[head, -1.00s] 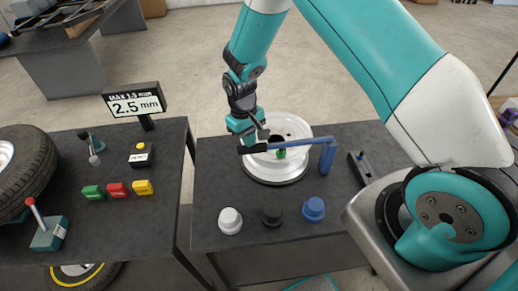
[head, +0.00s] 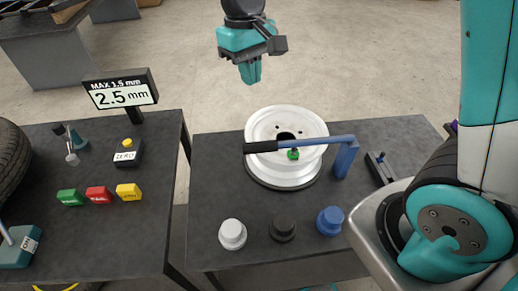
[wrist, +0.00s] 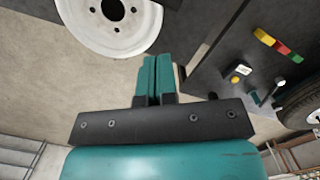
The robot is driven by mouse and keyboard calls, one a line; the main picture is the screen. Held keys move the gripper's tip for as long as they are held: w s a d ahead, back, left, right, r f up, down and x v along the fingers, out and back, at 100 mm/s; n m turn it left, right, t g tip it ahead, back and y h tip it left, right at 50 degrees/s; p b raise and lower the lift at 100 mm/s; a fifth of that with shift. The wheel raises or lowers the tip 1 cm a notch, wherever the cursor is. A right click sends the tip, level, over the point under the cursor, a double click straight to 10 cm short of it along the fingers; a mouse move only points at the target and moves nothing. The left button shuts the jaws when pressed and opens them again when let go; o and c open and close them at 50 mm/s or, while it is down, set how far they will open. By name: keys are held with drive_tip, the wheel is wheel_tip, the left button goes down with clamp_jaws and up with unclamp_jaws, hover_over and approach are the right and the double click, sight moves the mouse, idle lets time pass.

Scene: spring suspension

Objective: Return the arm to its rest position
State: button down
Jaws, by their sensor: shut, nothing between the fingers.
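My gripper (head: 251,72) hangs in the air at the top middle of the head view, above and behind the table with the wheel rim. Its teal fingers are shut together with nothing between them, and they also show shut in the wrist view (wrist: 153,75). The fingers touch nothing. My arm rises at the right of the head view. The white wheel rim (head: 262,128) lies on its round base, apart from the gripper. A blue lever arm with a black handle (head: 263,147) reaches across the rim. A green knob (head: 293,154) sits under the lever.
White (head: 232,234), black (head: 282,228) and blue (head: 330,221) knobs stand at the front of the dark table (head: 212,190). The left table holds a display reading 2.5 mm (head: 120,97), a zero button box (head: 127,153), and green, red and yellow blocks (head: 99,194).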

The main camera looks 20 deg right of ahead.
drive_tip(key=shift+s+a+r, duration=0.1)
drive_tip(key=shift+s+r, duration=0.1)
drive_tip(key=shift+r, duration=0.45)
drive_tip(key=shift+s, duration=0.1)
drive_tip(key=s+a+n+y+b, duration=0.1)
drive_tip(key=s+a+n+y, duration=0.1)
drive_tip(key=s, duration=0.7)
drive_tip(key=s+a+n+t+y+b, duration=0.1)
drive_tip(key=s+a+n+y, duration=0.1)
drive_tip(key=s, duration=0.8)
drive_tip(key=shift+s+a+r, duration=0.15)
drive_tip(key=shift+s+r, duration=0.15)
drive_tip(key=shift+r, duration=0.15)
